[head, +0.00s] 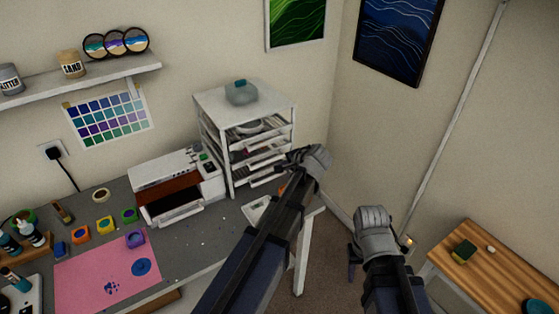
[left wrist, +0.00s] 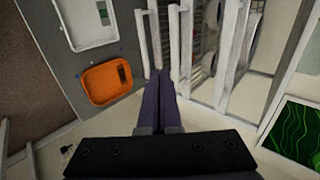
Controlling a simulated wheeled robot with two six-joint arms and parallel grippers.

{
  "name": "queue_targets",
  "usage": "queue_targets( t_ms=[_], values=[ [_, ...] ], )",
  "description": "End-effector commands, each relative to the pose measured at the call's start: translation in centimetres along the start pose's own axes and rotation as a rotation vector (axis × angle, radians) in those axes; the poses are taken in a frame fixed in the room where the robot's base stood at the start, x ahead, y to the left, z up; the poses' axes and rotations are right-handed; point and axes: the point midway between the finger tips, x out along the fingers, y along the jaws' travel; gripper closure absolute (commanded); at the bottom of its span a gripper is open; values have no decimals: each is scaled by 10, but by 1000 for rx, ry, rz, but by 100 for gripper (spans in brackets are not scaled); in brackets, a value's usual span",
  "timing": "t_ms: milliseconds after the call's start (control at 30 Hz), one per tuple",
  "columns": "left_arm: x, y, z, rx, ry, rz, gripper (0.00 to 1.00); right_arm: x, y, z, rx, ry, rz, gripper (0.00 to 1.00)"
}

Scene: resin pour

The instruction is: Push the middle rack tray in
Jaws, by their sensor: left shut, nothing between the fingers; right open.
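The white rack (head: 212,140) stands at the back right of the grey bench, with several trays stacked in it. The middle tray (head: 258,153) shows its front edge in the head view; how far it sticks out is hard to tell. My left gripper (head: 284,160) is at the rack's front right side, shut and empty. In the left wrist view, its fingers (left wrist: 163,78) point at the white tray edges (left wrist: 176,45); I cannot tell whether they touch. My right gripper (head: 380,248) is open and empty, away from the rack.
An orange tray (left wrist: 105,83) lies near my left fingers. A wooden table (head: 500,270) is at right; floor lies between it and the bench.

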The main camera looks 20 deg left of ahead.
Motion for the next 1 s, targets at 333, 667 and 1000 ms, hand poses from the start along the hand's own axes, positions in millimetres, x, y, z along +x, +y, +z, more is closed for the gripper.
queue_targets(
  t_ms=[333,667,1000],
  values=[
    [-47,-1,0,0,1,-1,100,-32,3,2,7,0,-1,50],
    [-50,0,-1,0,1,0,100,-33,3,2,8,0,-2,50],
    [-65,112,28,-124,-26,229,100,6,-1,0,5,0,-1,50]
  ],
)
